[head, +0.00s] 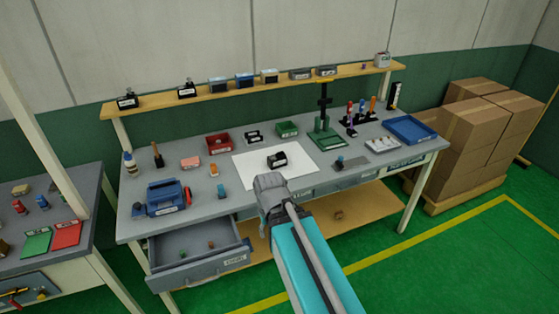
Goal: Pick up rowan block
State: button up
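I cannot read any label well enough to tell which thing is the rowan block. A black block with a white label (277,160) sits on a white sheet (300,172) in the middle of the workbench. A similar black labelled piece (253,137) stands behind the sheet. A small pink block (190,162) lies to the left. My gripper (268,184) is over the bench's front edge, just in front of the black block on the sheet. I see it from behind, so its fingertips and anything between them are hidden.
An open drawer (200,241) juts out at the front left. A blue toolbox (165,197), a red bin (218,143), a green bin (287,129), a green press (326,138) and a blue tray (409,129) stand on the bench. A shelf (215,89) runs behind.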

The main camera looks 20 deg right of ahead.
aim_at(278, 160)
jog(key=i, duration=0.85)
jog(key=u, duration=0.05)
